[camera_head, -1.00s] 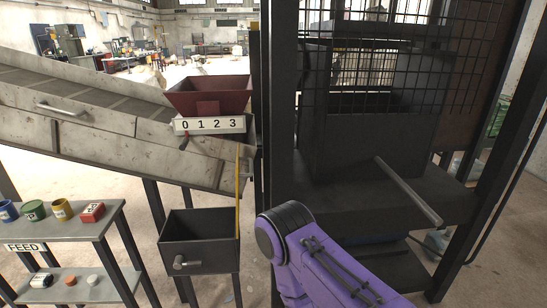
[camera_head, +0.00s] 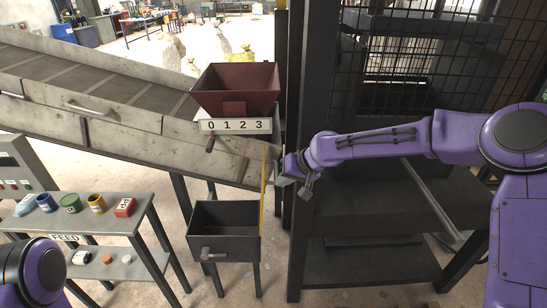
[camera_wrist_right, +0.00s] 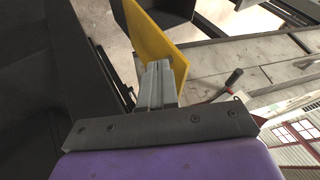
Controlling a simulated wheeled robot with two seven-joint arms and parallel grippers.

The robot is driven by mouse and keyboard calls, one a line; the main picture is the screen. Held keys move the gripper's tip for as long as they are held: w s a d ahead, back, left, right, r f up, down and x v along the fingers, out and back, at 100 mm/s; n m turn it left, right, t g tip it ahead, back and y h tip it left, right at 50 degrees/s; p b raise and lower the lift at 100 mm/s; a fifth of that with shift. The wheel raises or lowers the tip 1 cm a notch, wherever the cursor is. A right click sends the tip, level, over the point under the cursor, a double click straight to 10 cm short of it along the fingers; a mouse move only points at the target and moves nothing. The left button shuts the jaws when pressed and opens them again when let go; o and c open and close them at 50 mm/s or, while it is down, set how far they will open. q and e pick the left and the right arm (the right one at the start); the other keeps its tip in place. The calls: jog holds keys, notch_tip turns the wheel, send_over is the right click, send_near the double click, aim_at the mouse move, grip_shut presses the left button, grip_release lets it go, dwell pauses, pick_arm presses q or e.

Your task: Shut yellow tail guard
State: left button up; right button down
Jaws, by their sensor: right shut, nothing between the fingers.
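The yellow tail guard (camera_head: 264,182) is a thin plate seen almost edge-on in the head view, upright at the lower right end of the grey conveyor. It shows as a flat yellow panel in the right wrist view (camera_wrist_right: 153,42). My right gripper (camera_head: 279,172) is just right of the guard, shut and empty. Its closed fingers (camera_wrist_right: 157,78) lie against or just in front of the panel's lower part; I cannot tell if they touch. My left arm shows at the lower left, but its gripper is out of view.
A dark bin (camera_head: 225,250) with a handle stands below the guard. A red hopper (camera_head: 235,88) with a 0123 counter (camera_head: 235,125) is above. A dark post (camera_head: 301,230) stands close to my right gripper. A shelf (camera_head: 128,222) with small pots is at left.

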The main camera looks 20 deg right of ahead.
notch_tip(320, 180, up, 6)
jog(key=w+d, duration=0.1)
jog(key=d, duration=0.2)
jog(key=p+x, duration=0.2)
jog(key=x, duration=0.8)
jog(key=shift+w+a+p, duration=0.1)
jog(key=shift+a+p, duration=0.05)
jog(key=shift+p, duration=0.15)
pick_arm(q)
notch_tip(320, 180, up, 3)
jog(key=shift+r, duration=0.2)
pick_arm(e)
jog(key=shift+w+a+f, duration=0.15)
